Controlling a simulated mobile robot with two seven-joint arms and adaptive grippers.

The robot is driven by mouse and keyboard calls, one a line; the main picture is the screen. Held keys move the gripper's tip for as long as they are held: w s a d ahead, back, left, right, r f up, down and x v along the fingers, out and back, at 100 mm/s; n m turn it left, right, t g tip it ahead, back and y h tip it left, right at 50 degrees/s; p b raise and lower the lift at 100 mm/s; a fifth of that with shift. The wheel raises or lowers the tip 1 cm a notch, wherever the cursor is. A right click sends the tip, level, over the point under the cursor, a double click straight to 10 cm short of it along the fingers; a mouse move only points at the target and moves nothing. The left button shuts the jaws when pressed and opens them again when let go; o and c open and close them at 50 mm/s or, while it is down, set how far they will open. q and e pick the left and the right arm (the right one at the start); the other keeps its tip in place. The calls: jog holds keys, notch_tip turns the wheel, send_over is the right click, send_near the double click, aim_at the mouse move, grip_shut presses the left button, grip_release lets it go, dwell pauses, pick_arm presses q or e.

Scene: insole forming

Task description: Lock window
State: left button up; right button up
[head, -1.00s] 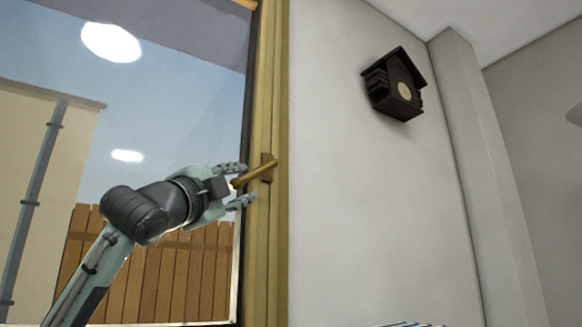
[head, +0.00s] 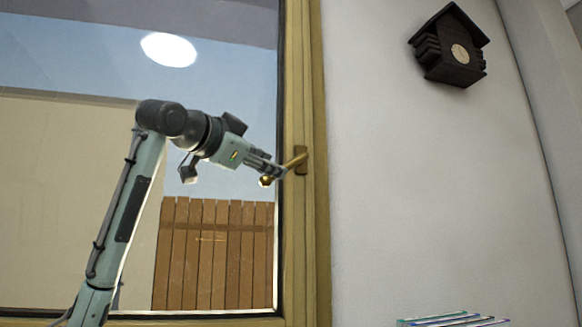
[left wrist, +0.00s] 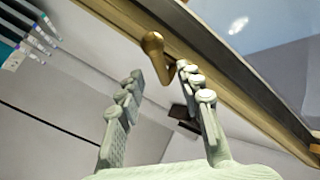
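The window (head: 215,120) fills the left of the head view, with a wooden frame (head: 307,230). Its brass handle (head: 297,160) sticks out from the frame's upright, pointing left and slightly down, with a rounded end. My left gripper (head: 272,168) is at the handle, reaching from the upper left with its fingers pointing down and right. In the left wrist view the fingers (left wrist: 160,72) are apart, and the handle (left wrist: 154,45) shows at the gap between the fingertips, closer to the right finger. Contact cannot be told. My right gripper is not in view.
A dark cuckoo clock (head: 448,47) hangs on the pale wall (head: 400,190) right of the window. Coloured thin items (head: 455,320) show at the bottom edge. The wall beside the handle is clear. A wooden fence (head: 212,250) stands beyond the glass.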

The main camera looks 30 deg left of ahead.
pick_arm(q)
jog(key=w, duration=0.5)
jog(key=shift+w+p, duration=0.3)
jog(key=shift+p, duration=0.1)
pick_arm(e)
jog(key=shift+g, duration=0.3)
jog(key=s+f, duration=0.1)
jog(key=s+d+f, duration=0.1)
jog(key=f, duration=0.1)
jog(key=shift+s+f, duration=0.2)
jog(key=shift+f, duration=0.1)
pick_arm(q)
grip_shut()
